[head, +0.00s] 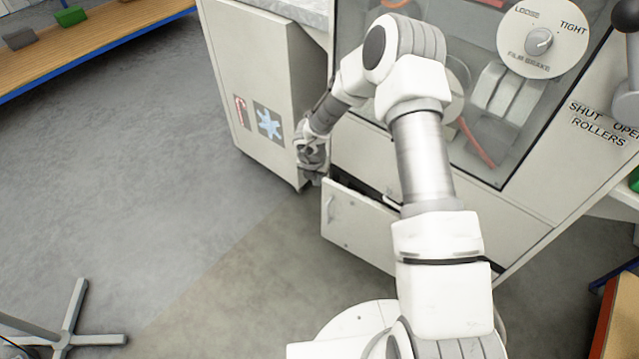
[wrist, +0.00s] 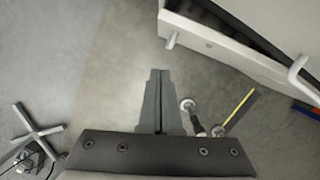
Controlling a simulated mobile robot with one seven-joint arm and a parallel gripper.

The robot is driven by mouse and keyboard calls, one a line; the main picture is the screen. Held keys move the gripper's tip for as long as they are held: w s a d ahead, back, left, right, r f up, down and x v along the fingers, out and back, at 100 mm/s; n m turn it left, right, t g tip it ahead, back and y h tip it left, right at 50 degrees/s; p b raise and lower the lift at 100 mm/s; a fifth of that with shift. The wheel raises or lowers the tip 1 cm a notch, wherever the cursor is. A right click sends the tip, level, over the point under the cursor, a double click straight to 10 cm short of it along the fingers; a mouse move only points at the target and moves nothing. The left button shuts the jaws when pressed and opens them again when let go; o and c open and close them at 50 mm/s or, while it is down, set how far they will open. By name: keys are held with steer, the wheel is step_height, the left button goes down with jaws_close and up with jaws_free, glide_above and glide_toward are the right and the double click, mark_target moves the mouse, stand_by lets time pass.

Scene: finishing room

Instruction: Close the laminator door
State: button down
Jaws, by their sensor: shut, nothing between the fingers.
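The laminator (head: 480,190) is a large cream machine with a clear window in its front. Low on its front, a cream panel (head: 358,228), which looks like its door, stands partly open with a dark gap behind its upper edge. A pale handle (head: 328,212) is near its left edge. In the wrist view the panel (wrist: 235,55) runs across the upper right, a white handle (wrist: 298,70) shows, and the dark gap lies behind it. My gripper (head: 312,178) is shut and empty, left of and above the panel. Its fingertips (wrist: 159,74) appear apart from the panel. My arm hides part of the panel.
A cream cabinet (head: 262,80) with two stickers stands close beside my gripper, left of the laminator. A wooden bench (head: 95,38) is at the upper left. A grey stand's feet (head: 70,325) are at the lower left. The floor between is clear.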

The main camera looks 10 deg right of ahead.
steer(key=s+a+f+m+t+y+b, duration=0.1)
steer(key=s+a+f+t+y+b, duration=0.1)
steer(key=s+a+f+y, duration=0.35)
steer(key=s+a+f+m+t+y+b, duration=0.2)
steer(key=a+f+t+y+b, duration=0.1)
steer(key=f+y, duration=0.4)
steer(key=d+m+t+h+b, duration=0.2)
steer(key=d+m+t+h, duration=0.3)
steer(key=t, duration=0.3)
steer(key=m+t+h+b, duration=0.2)
steer(key=m+h+b, duration=0.1)
steer(key=m+h, duration=0.15)
glide_toward(325, 191)
steer(key=w+a+r, duration=0.3)
steer(key=a+r, duration=0.1)
steer(key=w+d, duration=0.1)
steer(key=w+d+b, duration=0.1)
steer(key=w, duration=0.1)
steer(key=shift+w+d+r, duration=0.1)
steer(key=shift+w+d, duration=0.1)
steer(key=shift+n, duration=0.25)
